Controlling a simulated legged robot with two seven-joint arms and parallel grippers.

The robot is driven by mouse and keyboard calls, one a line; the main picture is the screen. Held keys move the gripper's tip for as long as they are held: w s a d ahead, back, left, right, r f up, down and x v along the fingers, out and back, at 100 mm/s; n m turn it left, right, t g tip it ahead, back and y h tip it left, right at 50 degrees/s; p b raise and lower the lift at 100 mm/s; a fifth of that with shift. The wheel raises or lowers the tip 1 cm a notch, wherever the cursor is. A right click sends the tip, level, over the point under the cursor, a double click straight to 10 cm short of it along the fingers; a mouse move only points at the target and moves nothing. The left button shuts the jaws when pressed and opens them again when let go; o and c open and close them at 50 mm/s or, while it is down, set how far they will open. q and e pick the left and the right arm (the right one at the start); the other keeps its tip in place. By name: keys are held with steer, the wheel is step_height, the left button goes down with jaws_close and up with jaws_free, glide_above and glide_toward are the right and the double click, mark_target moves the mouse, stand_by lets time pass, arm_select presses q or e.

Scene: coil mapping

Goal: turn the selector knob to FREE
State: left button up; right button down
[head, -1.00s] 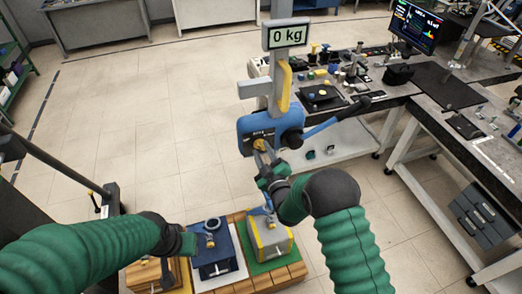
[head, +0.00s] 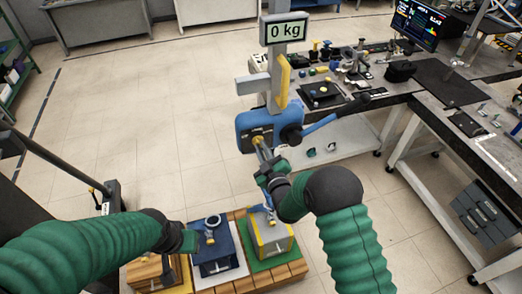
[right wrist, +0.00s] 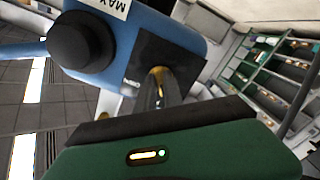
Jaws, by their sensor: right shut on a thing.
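The selector knob (head: 257,140) is a small yellow part on the front of the blue hoist body (head: 247,124). My right gripper (head: 262,151) reaches up to it from below and is shut on it. In the right wrist view the yellow knob (right wrist: 157,76) shows at the dark plate, between my grey fingers (right wrist: 152,92), which partly hide it. The lettering beside it is too small or cut off to read, so its setting cannot be told. My left arm's end (head: 186,241) is low at left, by the blue box; its fingers cannot be made out.
A display (head: 284,29) above the hoist reads 0 kg. A blue lever (head: 335,116) sticks out to the right of the hoist. Boxes with lifting fittings, one blue (head: 217,262) and one grey-yellow (head: 270,236), stand on a wooden pallet below. A workbench (head: 440,120) stands at right.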

steer(key=shift+w+r+m+b, duration=0.1)
steer(key=shift+r+m+b, duration=0.05)
steer(key=shift+m+b, duration=1.15)
steer(key=shift+w+r+m+b, duration=0.1)
steer(key=shift+r+m+b, duration=0.1)
steer(key=shift+m+b, duration=1.05)
steer(key=shift+r+m+b, duration=0.15)
steer(key=shift+m+b, duration=0.9)
steer(key=shift+b, duration=0.4)
steer(key=c, duration=1.8)
jaws_free()
steer(key=o, duration=0.3)
steer(key=shift+s+f, duration=0.1)
steer(key=shift+o, duration=0.2)
steer(key=shift+f, duration=0.1)
steer(key=shift+f, duration=0.1)
